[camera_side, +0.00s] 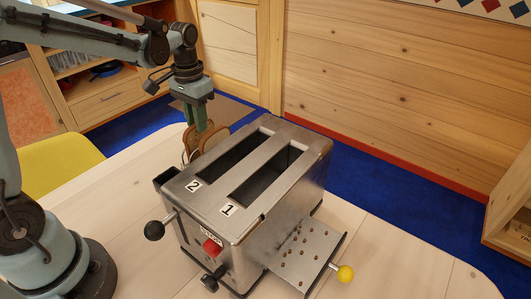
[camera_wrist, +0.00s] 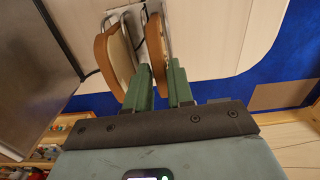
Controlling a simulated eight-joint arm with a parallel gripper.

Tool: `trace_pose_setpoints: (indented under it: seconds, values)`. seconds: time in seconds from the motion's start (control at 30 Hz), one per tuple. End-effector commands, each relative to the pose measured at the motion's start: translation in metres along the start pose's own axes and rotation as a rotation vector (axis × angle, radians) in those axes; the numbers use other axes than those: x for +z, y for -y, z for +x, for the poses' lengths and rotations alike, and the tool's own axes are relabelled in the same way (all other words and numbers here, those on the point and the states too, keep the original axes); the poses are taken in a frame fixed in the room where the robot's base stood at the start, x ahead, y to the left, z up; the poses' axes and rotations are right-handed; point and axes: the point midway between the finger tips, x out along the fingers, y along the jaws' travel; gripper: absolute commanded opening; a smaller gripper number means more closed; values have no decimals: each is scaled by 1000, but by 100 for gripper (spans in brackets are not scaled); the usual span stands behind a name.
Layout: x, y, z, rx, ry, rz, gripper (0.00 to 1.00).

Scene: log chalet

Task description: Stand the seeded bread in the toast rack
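Two brown-crusted bread slices stand side by side in the wrist view, a left slice (camera_wrist: 112,60) and a right slice (camera_wrist: 155,50). Seeds are too small to make out. Thin metal wires of the toast rack (camera_wrist: 127,28) show around them. My gripper (camera_wrist: 160,78) has its green fingers on either side of the right slice and looks closed on its near end. The left slice is outside the fingers. In the side view my gripper (camera_side: 203,122) points down at the slices (camera_side: 193,143), behind the toaster, which hides the rack's lower part.
A steel toaster (camera_side: 275,140) with two empty-looking slots marked 2 and 1 stands close by on the pale table (camera_side: 400,262). Its black-knobbed lever (camera_side: 155,230) and front tray (camera_side: 308,252) stick out. A yellow chair (camera_side: 55,160) is at left.

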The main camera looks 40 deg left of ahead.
Motion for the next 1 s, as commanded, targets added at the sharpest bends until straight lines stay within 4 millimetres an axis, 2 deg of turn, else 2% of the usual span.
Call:
trace_pose_setpoints:
  seconds: [0.03,0.13,0.53,0.67,1.0]
  values:
    - [0,0,0,0,0,0,31]
    - [0,0,0,0,0,0,45]
    - [0,0,-6,0,0,0,45]
    - [0,0,-21,0,0,0,45]
    - [0,0,-80,0,0,0,45]
